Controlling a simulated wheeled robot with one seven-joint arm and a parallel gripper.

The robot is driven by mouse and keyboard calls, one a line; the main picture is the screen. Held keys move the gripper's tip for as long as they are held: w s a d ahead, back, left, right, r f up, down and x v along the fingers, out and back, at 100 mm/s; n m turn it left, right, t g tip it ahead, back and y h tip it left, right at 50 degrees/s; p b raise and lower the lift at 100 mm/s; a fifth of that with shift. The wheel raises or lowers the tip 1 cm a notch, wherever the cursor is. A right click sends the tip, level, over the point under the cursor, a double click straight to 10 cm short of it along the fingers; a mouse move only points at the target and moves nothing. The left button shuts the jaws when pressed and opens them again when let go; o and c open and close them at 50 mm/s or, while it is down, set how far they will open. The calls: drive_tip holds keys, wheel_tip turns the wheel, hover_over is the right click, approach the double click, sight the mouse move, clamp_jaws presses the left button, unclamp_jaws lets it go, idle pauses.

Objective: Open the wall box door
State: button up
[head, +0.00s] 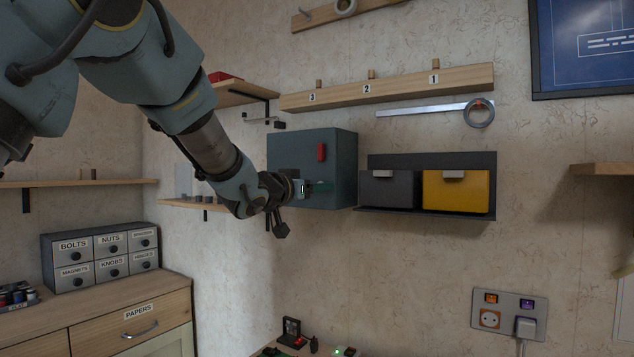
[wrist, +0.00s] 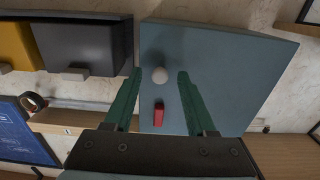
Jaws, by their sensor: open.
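The wall box (head: 340,172) is a blue-grey box fixed to the wall, and its door looks closed. A red piece (head: 321,152) is on the upper part of its front. The wrist view, turned nearly upside down, shows the box door (wrist: 210,60) with a round white knob (wrist: 160,75) and the red piece (wrist: 158,115). My gripper (wrist: 160,72) is open, with one green finger on each side of the knob in the picture. I cannot tell how far the fingertips are from the door. In the head view my gripper (head: 322,187) hides the knob.
A dark bin (head: 388,192) and a yellow bin (head: 455,194) sit on a black shelf right of the box. A numbered wooden peg rail (head: 390,88) runs above. A small shelf (head: 232,95) is at upper left. The wall below the box is clear.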

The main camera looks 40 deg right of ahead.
drive_tip(key=shift+w+d, duration=0.1)
drive_tip(key=shift+d, duration=0.3)
drive_tip(key=shift+c, duration=0.2)
clamp_jaws()
idle(1.0)
